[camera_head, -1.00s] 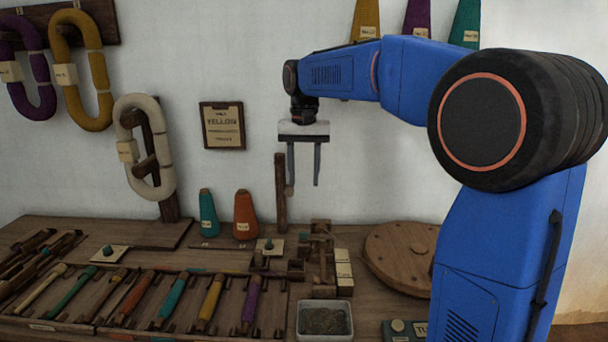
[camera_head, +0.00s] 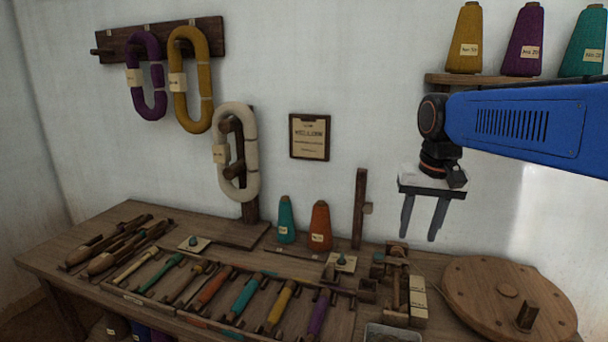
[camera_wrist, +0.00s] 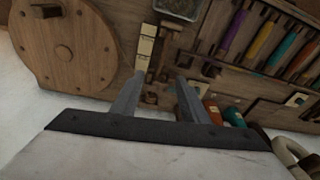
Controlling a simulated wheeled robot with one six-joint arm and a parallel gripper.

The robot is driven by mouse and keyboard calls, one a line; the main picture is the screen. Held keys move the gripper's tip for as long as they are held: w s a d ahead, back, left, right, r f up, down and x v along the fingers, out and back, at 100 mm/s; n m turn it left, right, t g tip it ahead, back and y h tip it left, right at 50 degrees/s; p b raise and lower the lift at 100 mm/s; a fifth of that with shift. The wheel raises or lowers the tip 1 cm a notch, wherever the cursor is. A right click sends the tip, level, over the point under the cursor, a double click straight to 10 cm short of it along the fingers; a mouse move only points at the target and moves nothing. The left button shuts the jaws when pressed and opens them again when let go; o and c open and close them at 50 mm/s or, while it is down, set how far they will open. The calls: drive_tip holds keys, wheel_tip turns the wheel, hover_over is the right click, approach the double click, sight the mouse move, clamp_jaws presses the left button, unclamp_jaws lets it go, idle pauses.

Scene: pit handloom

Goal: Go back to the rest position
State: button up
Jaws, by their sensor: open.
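My gripper (camera_head: 423,218) hangs at the right in the head view, fingers pointing down and apart, with nothing between them. It is in the air in front of the white wall, above the back right part of the wooden bench (camera_head: 85,238). In the wrist view my gripper (camera_wrist: 158,98) also shows two separated fingers, with the bench behind them. My blue arm reaches in from the right edge.
A round wooden disc (camera_head: 470,290) lies at the bench's right. A wooden post (camera_head: 359,210), teal cone (camera_head: 286,222) and orange cone (camera_head: 320,228) stand at the back. Coloured bobbins lie in front. A shelf (camera_head: 440,79) holds cones above my arm; yarn hanks hang left.

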drive_tip(key=s+d+f+n+t, duration=0.1)
drive_tip(key=s+f, duration=0.6)
drive_tip(key=s, duration=0.3)
drive_tip(key=s+d+f+n+t, duration=0.1)
drive_tip(key=s+d+f+t, duration=0.1)
drive_tip(key=s+f, duration=0.4)
drive_tip(key=s, duration=0.4)
drive_tip(key=shift+f, duration=0.4)
